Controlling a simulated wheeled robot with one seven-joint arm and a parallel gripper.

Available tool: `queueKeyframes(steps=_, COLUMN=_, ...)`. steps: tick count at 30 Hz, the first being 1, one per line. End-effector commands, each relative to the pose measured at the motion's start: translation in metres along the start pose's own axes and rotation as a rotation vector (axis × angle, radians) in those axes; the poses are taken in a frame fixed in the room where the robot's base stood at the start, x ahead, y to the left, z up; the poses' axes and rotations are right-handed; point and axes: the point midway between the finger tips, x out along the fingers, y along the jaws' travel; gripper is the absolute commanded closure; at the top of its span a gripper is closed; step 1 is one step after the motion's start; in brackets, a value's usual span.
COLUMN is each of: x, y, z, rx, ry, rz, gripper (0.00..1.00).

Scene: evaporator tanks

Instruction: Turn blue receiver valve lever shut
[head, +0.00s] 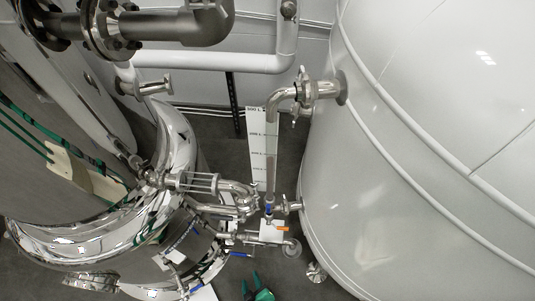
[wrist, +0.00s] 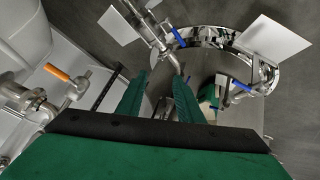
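Several blue levers show, and I cannot tell which is the receiver valve's. In the head view, one blue lever (head: 268,208) is on a valve below the sight tube, and another blue lever (head: 240,254) is on low pipework beside the steel vessel. In the wrist view, a blue lever (wrist: 178,38) lies beyond the fingers, and a second blue lever (wrist: 242,86) is to their right. My green gripper (wrist: 158,82) is open, its fingers apart, with nothing seen held between them. It also shows at the bottom of the head view (head: 251,281), apart from the levers.
An orange lever (head: 282,229) sits near the sight tube's foot; an orange lever also shows in the wrist view (wrist: 57,72). A large white tank (head: 420,180) fills the right. A polished steel vessel (head: 100,245) stands left.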

Motion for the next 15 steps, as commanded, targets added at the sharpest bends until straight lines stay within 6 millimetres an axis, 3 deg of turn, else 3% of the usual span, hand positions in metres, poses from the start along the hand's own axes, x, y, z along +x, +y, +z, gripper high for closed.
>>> queueKeyframes(steps=1, x=-0.025, y=0.010, z=-0.008, rx=0.056, ry=0.034, rz=0.034, gripper=0.67)
queueKeyframes(steps=15, x=-0.242, y=0.113, z=-0.134, rx=0.494, ry=0.422, rz=0.331, gripper=0.67)
